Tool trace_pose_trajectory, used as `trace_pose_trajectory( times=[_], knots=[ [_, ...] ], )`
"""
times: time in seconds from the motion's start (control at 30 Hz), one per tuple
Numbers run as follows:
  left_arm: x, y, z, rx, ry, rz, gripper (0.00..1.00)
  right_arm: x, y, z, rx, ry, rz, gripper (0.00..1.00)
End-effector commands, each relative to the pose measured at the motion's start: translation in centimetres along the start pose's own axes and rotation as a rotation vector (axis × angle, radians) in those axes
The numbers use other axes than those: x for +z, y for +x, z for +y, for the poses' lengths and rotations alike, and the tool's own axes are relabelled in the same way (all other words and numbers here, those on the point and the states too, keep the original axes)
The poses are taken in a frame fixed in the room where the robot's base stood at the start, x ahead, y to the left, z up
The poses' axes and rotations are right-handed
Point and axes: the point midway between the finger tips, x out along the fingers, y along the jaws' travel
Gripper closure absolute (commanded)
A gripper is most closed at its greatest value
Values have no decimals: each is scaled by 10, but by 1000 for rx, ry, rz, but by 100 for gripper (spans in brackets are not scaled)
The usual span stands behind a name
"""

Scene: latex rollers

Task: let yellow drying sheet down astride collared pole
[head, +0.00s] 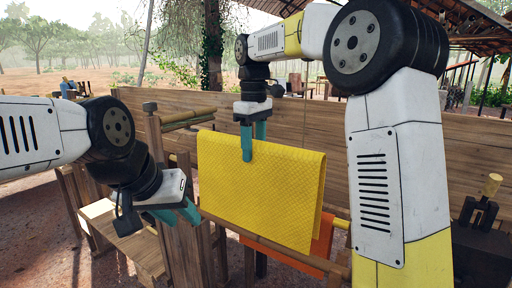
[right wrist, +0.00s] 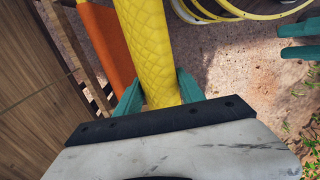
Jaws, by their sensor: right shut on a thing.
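The yellow drying sheet (head: 260,185) hangs folded over, with its fold at the top and its lower edge just above a wooden rail (head: 270,245). My right gripper (head: 253,140) is shut on its top fold; in the right wrist view the sheet (right wrist: 148,45) lies between the teal fingers (right wrist: 158,95). My left gripper (head: 174,213) is empty, its fingers apart, left of the sheet. Pale poles (head: 190,117) show at the upper left behind the sheet, and a short pole end (head: 341,223) shows at its right. I cannot tell which pole bears the collar; the sheet hides much of the rack.
An orange sheet (head: 322,240) hangs behind and right of the yellow one. Wooden posts (head: 158,135) and a bench (head: 130,240) stand at the left. A plank wall (head: 400,140) runs behind. Yellow hoops (right wrist: 215,12) lie on the ground in the right wrist view.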

Motion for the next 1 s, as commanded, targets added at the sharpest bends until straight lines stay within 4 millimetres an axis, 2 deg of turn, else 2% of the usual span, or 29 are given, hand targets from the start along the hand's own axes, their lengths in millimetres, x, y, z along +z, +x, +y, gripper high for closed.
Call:
trace_pose_trajectory(
  times=[0.23,0.37,1.0],
  knots=[
    [0,0,0,0,0,0,64,2,0,0,1,1,2,100],
    [0,0,0,0,0,0,64,2,10,0,0,1,0,100],
    [0,0,0,0,0,0,64,2,83,0,1,1,-1,100]
  ],
)
